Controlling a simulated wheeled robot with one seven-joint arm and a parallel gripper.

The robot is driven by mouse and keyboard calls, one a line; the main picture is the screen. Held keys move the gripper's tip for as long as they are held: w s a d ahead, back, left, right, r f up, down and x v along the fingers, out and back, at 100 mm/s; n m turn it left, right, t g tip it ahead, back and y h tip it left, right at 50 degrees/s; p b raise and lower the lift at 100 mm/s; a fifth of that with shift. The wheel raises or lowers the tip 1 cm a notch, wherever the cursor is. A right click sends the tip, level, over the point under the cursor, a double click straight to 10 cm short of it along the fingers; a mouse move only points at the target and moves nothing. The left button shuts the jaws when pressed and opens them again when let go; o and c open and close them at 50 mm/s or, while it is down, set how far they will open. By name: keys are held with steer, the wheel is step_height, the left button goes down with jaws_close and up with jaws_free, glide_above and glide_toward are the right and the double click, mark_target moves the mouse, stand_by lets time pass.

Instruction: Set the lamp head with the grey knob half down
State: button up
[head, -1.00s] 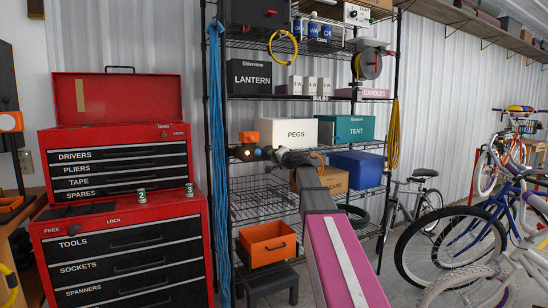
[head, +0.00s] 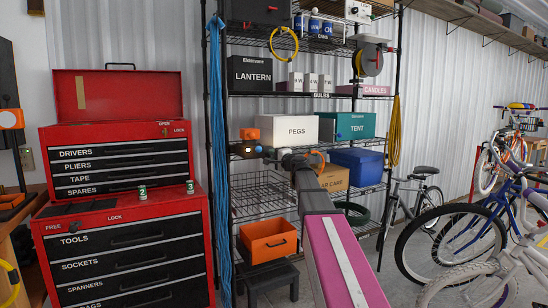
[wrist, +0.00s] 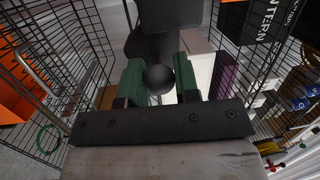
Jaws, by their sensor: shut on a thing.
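The lamp head (head: 243,148) is a small dark shape with a pale spot on its face, in front of the wire shelves in the head view. In the wrist view its dark body (wrist: 165,42) rises beyond the fingers. The round grey knob (wrist: 159,79) sits between the two green finger pads. My gripper (wrist: 160,84) is shut on this knob. In the head view my gripper (head: 271,154) is at the right side of the lamp head, and the knob is too small and covered to make out there.
A white PEGS box (head: 288,131) and an orange thing (head: 249,134) stand close behind the lamp. An orange bin (head: 267,242) is below. A blue rope (head: 217,180) hangs left, beside the red tool chest (head: 125,250). Bicycles stand at right.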

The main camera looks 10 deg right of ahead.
steer(key=o, duration=0.9)
steer(key=v, duration=1.1)
steer(key=shift+w, duration=0.1)
